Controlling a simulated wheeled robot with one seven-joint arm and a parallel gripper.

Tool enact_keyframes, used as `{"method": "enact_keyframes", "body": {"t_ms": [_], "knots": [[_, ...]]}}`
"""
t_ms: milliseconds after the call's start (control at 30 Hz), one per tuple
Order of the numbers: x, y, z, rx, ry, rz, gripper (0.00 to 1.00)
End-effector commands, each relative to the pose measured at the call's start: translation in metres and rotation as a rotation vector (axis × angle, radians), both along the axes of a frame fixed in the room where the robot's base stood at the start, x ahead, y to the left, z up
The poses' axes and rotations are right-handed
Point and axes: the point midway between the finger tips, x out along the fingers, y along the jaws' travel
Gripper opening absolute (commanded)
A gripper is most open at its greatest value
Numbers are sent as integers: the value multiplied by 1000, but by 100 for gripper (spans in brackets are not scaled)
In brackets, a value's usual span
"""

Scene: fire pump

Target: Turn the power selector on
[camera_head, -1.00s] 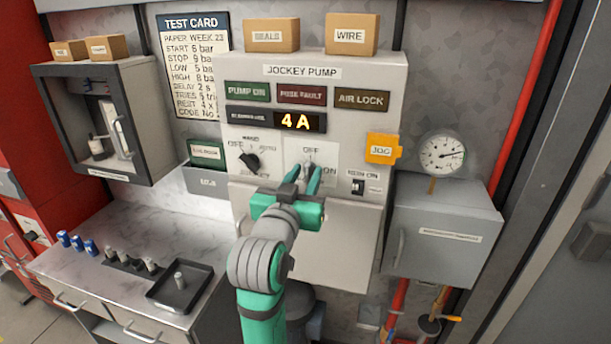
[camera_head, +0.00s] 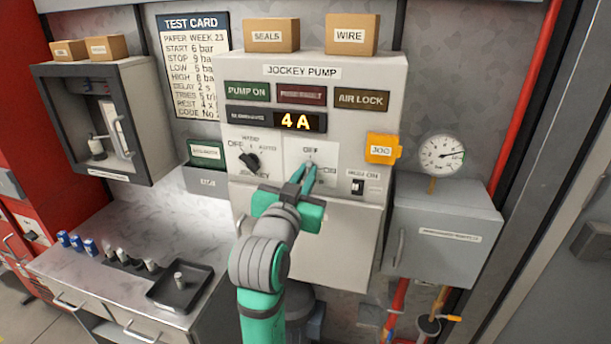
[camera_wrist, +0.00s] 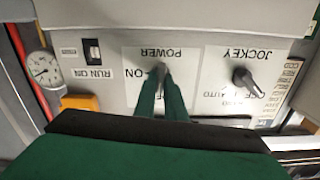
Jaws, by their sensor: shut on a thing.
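The power selector (camera_wrist: 161,67) is on a white plate marked POWER, OFF and ON on the jockey pump panel (camera_head: 350,75). In the wrist view the plate appears upside down. My gripper (camera_head: 305,172) reaches up to the plate, its green fingers close together on the selector knob. The fingertips also show in the wrist view (camera_wrist: 163,80). They hide most of the knob, so I cannot tell exactly which mark it points to. The display (camera_head: 300,122) reads 4 A.
The jockey selector (camera_head: 249,161) sits left of the power plate. A small RUN/ON switch (camera_head: 357,187) and an orange JOG piece (camera_head: 381,149) are on its right. A gauge (camera_head: 442,155) is further right. A worktop (camera_head: 130,225) with a tray lies lower left.

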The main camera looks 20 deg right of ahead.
Motion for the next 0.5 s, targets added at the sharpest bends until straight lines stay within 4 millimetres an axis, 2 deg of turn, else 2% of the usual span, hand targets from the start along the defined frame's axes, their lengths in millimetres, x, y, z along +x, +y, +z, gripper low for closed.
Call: {"method": "enact_keyframes", "body": {"t_ms": [500], "knots": [[-1, 0, -1, 385, -258, 2, 0]]}}
